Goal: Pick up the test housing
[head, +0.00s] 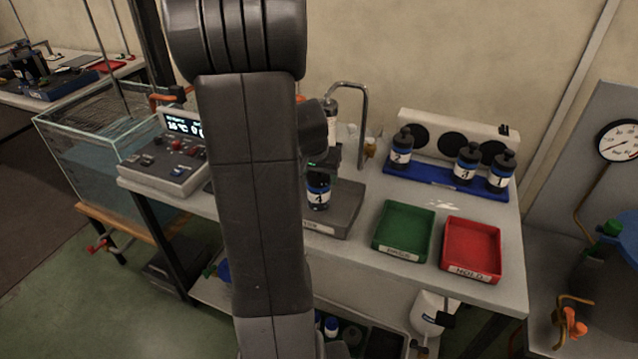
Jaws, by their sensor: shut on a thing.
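A dark housing with a blue-and-white band marked 4 (318,192) is upright at the grey station plate (345,212), just right of my arm. My gripper (322,166) is at its top, shut on it, and hides its cap. My own arm covers much of the gripper. I cannot tell whether the housing's base touches the plate. Three similar dark housings, marked 2 (400,150), 3 (467,164) and 1 (500,174), stand on a blue rack (430,178) at the back right.
A green tray (404,232) and a red tray marked HOLD (472,250) lie empty at the front right. A curved metal pipe (363,125) rises behind the plate. A control box (170,160) and a glass water tank (85,150) stand left. A gauge (619,141) is far right.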

